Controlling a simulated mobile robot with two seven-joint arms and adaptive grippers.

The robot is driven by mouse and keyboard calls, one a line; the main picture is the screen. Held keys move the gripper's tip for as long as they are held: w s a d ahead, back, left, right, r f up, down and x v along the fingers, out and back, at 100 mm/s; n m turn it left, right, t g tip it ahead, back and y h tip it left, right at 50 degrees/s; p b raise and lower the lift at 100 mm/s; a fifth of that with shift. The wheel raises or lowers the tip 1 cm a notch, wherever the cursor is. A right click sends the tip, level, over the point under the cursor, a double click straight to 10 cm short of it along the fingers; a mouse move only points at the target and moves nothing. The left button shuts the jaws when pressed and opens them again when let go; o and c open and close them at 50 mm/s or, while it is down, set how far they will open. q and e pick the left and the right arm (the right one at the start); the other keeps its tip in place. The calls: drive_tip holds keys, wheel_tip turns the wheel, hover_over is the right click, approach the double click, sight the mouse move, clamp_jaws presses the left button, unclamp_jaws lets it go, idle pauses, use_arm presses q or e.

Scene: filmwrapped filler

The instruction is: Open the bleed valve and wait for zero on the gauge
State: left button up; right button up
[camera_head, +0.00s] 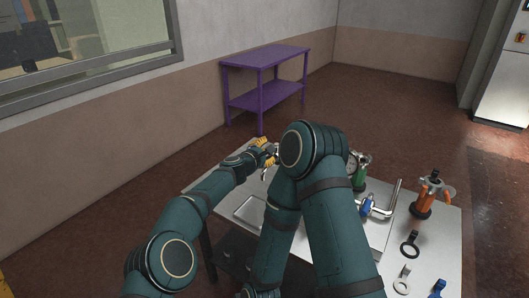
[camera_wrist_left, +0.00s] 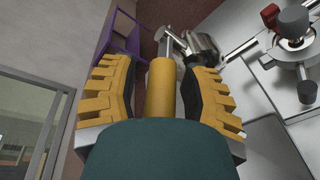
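My left gripper (camera_head: 265,150) is at the far left corner of the table. A metal rod (camera_wrist_left: 167,38) runs on from the handle towards a shiny metal fitting (camera_wrist_left: 201,46). Whether this is the bleed valve's lever I cannot tell for sure. A small round face (camera_head: 352,162), possibly the gauge, shows beside a green body (camera_head: 361,174); no reading can be made out. My right arm covers the table's middle, and its gripper is hidden.
The grey table (camera_head: 440,232) carries a bent metal pipe (camera_head: 393,202) with a blue handle (camera_head: 367,207), an orange tool (camera_head: 430,195), a black ring-ended piece (camera_head: 410,246) and a blue piece (camera_head: 438,288). A purple shelf table (camera_head: 265,62) stands behind, near the wall.

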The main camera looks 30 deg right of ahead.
use_arm(q)
drive_tip(key=shift+s+f, duration=0.1)
drive_tip(key=shift+f, duration=0.3)
drive_tip(key=shift+s+a+f, duration=0.1)
drive_tip(key=shift+a+f, duration=0.25)
drive_tip(key=shift+f, duration=0.15)
drive_tip(key=shift+a+f, duration=0.15)
drive_tip(key=shift+a, duration=0.2)
drive_tip(key=shift+s+a+r, duration=0.2)
drive_tip(key=shift+s+a, duration=0.05)
drive_tip(key=shift+s+a+r, duration=0.25)
drive_tip(key=shift+r, duration=0.35)
drive_tip(key=shift+r+v, duration=0.25)
drive_tip(key=shift+v, duration=1.1)
drive_tip(key=shift+r+v, duration=0.25)
drive_tip(key=shift+v, duration=1.1)
drive_tip(key=shift+d, duration=0.15)
